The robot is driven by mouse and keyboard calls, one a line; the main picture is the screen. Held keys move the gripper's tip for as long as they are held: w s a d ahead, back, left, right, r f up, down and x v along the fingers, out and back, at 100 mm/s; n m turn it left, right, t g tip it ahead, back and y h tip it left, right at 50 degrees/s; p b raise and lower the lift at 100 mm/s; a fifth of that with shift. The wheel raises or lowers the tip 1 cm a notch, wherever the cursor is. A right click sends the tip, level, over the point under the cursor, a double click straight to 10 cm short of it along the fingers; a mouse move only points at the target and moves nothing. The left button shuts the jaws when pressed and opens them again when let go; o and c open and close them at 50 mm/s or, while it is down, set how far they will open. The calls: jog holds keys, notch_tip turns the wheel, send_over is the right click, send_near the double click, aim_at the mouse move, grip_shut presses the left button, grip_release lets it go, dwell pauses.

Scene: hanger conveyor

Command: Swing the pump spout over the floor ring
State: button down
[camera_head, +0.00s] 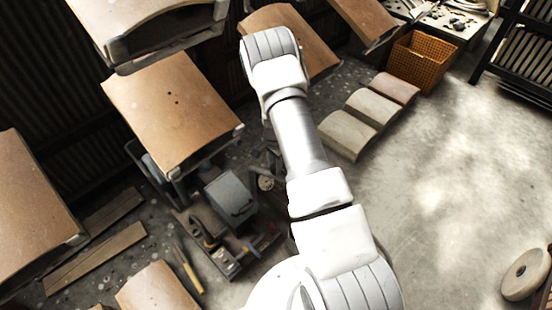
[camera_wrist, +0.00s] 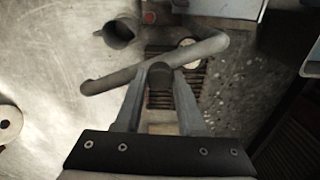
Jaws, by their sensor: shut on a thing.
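In the wrist view, a grey bent pipe that looks like the pump spout (camera_wrist: 112,79) runs across the picture, its free end at the left and its bend at the upper right. My gripper (camera_wrist: 160,76) is shut on the spout at its middle, where a dark round end shows between the fingers. I cannot tell for sure which thing is the floor ring; a pale disc with a hole (camera_wrist: 9,123) lies at the left edge, apart from the spout. In the head view a similar disc (camera_head: 525,274) lies on the floor at lower right. My gripper is hidden there.
A dark open cup-like piece (camera_wrist: 119,33) stands behind the spout's left half. A slotted grate (camera_wrist: 160,98) lies beneath the spout. In the head view, curved blocks (camera_head: 346,135) and an orange basket (camera_head: 419,61) stand right of my arm; the floor at right is mostly clear.

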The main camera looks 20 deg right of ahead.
jog(key=shift+s+a+m, duration=0.65)
jog(key=shift+a+m, duration=0.15)
jog(key=shift+m, duration=0.4)
jog(key=c, duration=0.5)
grip_release()
jog(key=s+d+r+p, duration=0.5)
jog(key=s+d+r, duration=0.2)
jog(key=r, duration=0.4)
jog(key=shift+s+d, duration=0.35)
jog(key=shift+d, duration=0.55)
